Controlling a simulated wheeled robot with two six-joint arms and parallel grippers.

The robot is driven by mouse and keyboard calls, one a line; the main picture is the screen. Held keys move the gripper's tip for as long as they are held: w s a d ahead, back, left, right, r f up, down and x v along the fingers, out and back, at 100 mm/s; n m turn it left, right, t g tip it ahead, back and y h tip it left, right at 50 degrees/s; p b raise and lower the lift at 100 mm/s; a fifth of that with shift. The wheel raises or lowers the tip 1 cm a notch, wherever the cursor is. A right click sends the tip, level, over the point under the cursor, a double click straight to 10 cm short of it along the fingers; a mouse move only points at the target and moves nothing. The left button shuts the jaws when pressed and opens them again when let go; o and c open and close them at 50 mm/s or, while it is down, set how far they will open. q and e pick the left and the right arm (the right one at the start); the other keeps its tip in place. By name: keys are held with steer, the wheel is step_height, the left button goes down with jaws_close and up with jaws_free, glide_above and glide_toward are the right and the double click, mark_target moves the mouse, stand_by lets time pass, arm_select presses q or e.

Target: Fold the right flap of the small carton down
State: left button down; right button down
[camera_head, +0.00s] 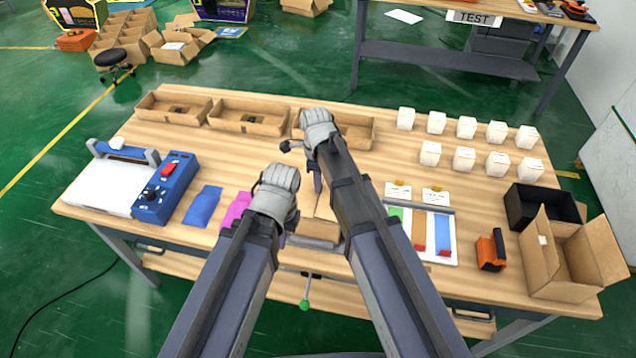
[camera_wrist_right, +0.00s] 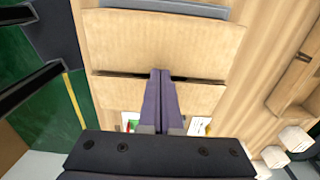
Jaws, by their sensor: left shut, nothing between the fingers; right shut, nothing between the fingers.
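The small carton (camera_head: 318,229) is brown cardboard on the table between my two arms, mostly hidden behind them in the head view. In the right wrist view, a broad cardboard panel (camera_wrist_right: 165,45) lies across the upper part. A second flap (camera_wrist_right: 120,92) shows below it, with a dark gap between them. My right gripper (camera_head: 317,183) is shut and empty; in the right wrist view its purple fingers (camera_wrist_right: 161,76) reach over the lower flap to the gap. I cannot tell whether they touch. My left gripper (camera_head: 284,238) is shut and empty beside the carton's left side.
Open trays (camera_head: 247,122) line the table's back edge. White boxes (camera_head: 430,153) stand at the right. A blue sealing device (camera_head: 165,188) sits at the left. A larger open carton (camera_head: 555,267) and an orange tool (camera_head: 491,251) are at the front right.

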arm_select(q)
steer(key=shift+r, duration=0.1)
arm_select(e)
steer(key=shift+r, duration=0.1)
steer(key=shift+r+p, duration=0.75)
steer(key=shift+p, duration=0.1)
arm_select(q)
steer(key=shift+r, duration=0.75)
steer(key=shift+r, duration=0.1)
arm_select(e)
steer(key=shift+d+r, duration=0.1)
